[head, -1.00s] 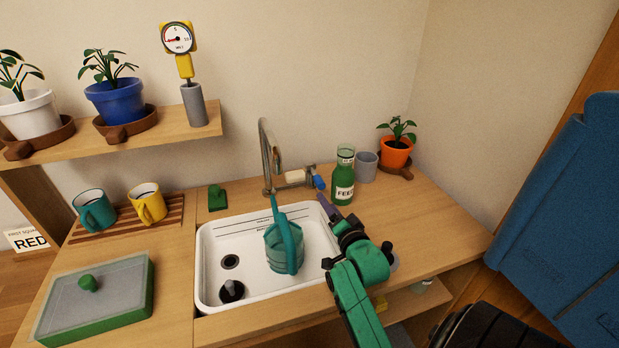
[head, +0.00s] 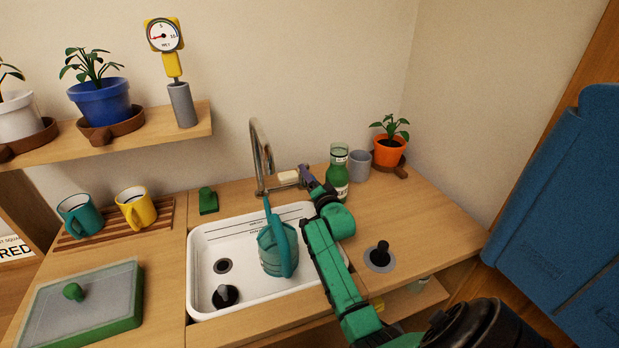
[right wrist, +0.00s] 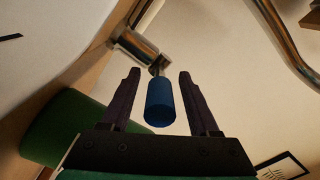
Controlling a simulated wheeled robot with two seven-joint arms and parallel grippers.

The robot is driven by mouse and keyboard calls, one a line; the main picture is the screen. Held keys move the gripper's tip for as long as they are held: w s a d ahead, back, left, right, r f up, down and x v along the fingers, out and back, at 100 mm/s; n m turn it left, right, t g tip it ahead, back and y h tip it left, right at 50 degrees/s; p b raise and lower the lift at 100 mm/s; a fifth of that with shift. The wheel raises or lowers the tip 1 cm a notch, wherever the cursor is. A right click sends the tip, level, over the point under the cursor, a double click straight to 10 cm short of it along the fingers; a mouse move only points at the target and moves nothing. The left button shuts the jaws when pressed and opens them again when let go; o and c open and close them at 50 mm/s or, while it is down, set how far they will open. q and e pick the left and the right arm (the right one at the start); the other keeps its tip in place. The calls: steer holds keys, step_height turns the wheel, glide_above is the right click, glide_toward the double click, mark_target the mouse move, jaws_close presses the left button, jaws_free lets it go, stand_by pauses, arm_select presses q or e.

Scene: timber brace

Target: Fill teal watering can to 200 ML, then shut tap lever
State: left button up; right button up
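The teal watering can (head: 275,250) stands in the white sink (head: 208,250), below the metal tap (head: 256,160). No water stream is visible, and I cannot read the level in the can. The blue tap lever (right wrist: 160,102) sits between the two fingers of my right gripper (right wrist: 158,95) in the right wrist view. Clear gaps show on both sides of it, so the gripper is open around the lever and not closed on it. In the head view the right gripper (head: 306,176) is at the tap's right side and hides the lever. My left gripper is not in view.
A green bottle (head: 338,178), grey cup (head: 359,164) and orange pot (head: 389,150) stand right of the tap. Teal (head: 78,215) and yellow (head: 137,207) mugs sit on a rack at left. A black knob (head: 380,254) is on the counter, right of my arm.

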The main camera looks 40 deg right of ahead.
jaws_close()
steer(key=shift+f, duration=0.1)
stand_by(1.2)
